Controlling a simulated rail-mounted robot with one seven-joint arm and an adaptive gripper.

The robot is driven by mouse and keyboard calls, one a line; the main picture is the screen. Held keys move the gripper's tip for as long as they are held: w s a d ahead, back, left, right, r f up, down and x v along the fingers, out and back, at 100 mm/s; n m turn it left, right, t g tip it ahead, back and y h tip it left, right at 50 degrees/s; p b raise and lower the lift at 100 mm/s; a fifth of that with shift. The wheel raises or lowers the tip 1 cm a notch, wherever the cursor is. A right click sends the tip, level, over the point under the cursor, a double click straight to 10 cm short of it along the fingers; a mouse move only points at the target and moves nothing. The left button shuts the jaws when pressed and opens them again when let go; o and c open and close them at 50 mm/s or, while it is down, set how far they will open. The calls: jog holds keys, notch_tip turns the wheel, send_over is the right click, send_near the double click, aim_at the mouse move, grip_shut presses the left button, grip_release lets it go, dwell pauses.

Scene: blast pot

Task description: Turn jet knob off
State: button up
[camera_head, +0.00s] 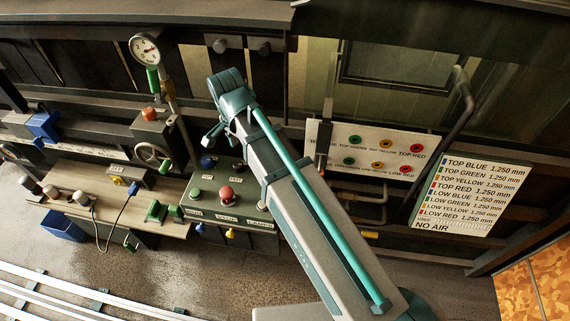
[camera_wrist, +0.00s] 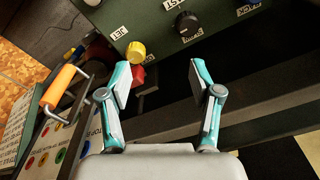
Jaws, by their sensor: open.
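In the wrist view, a dark green control panel (camera_wrist: 148,22) fills the top. A label that appears to read JET (camera_wrist: 118,33) is on it, upside down. A yellow knob (camera_wrist: 135,52) sits nearest this label, with a red part (camera_wrist: 138,75) just below it. A black knob (camera_wrist: 187,22) sits to the right beside another label. My gripper (camera_wrist: 164,82) is open and empty, its fingers pointing toward the panel; the left fingertip is close to the red part in the picture, contact unclear. In the head view, my gripper (camera_head: 213,132) is above the green panel (camera_head: 205,211).
In the head view, a round gauge (camera_head: 145,50), a handwheel (camera_head: 153,156) and a red button (camera_head: 227,193) are near the panel. A white sign (camera_head: 472,187) stands right. In the wrist view, an orange handle (camera_wrist: 60,86) is left of my fingers.

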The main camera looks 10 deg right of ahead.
jog(key=d+f+m, duration=0.2)
jog(key=d+m, duration=0.3)
jog(key=d, duration=0.3)
jog(key=shift+g+y, duration=0.3)
jog(key=shift+g, duration=0.1)
jog(key=shift+w+a+f+p, duration=0.15)
jog(key=shift+f+p, duration=0.15)
jog(key=shift+f, duration=1.5)
jog(key=shift+w+f+p, duration=0.1)
jog(key=shift+f+p, duration=0.15)
jog(key=shift+f, duration=1.6)
jog(key=shift+w+a+f+p, duration=0.15)
jog(key=shift+f+p, duration=0.15)
jog(key=shift+f, duration=1.5)
jog(key=c, duration=1.1)
jog(key=shift+c, duration=0.2)
